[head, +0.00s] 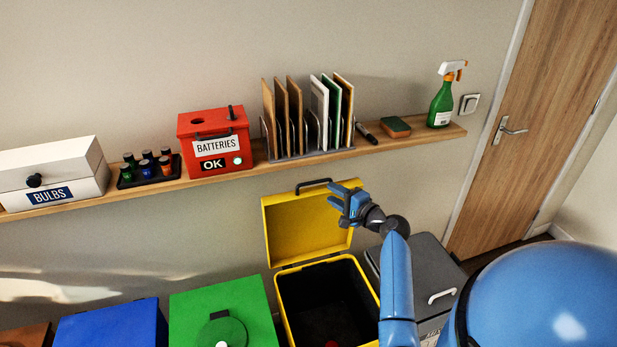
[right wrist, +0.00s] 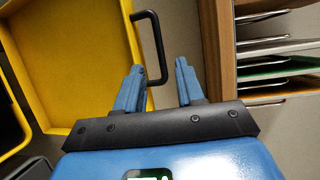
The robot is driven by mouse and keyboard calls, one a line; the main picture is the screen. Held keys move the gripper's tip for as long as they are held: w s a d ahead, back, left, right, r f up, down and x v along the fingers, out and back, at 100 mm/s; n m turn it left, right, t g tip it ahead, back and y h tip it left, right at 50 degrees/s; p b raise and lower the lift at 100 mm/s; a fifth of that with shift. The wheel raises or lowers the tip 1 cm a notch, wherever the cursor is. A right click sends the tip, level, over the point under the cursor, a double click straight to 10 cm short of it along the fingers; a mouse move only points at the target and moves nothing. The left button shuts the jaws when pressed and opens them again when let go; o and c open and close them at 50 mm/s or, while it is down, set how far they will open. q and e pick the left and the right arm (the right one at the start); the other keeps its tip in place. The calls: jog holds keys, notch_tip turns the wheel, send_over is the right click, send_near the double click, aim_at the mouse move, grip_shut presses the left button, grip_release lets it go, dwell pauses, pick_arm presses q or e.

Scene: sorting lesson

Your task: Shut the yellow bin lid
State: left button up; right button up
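The yellow bin (head: 283,310) stands below the shelf with its dark inside showing. Its yellow lid (head: 290,232) stands raised at the back, towards the wall, and also shows in the right wrist view (right wrist: 85,70). A black handle (head: 314,182) sits on the lid's upper edge. My right gripper (head: 335,196) is open at the lid's upper right corner. In the right wrist view the handle (right wrist: 157,45) reaches into the gap between the parted fingertips (right wrist: 157,62); I cannot tell whether they touch it. My left gripper is not in view.
A green bin (head: 190,305) and a blue bin (head: 110,330) stand left of the yellow one, and a grey bin (head: 425,265) stands right. The wooden shelf (head: 390,147) above carries a red battery box (head: 190,130), upright boards and a spray bottle (head: 440,105).

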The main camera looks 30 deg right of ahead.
aim_at(313, 183)
jog(key=w, duration=0.3)
jog(key=w+a, duration=0.1)
jog(key=w, duration=0.2)
jog(key=w+f+p, duration=0.1)
jog(key=w, duration=0.2)
jog(key=shift+w+a, duration=0.25)
jog(key=shift+a, duration=0.05)
jog(key=shift+c, duration=0.5)
grip_shut()
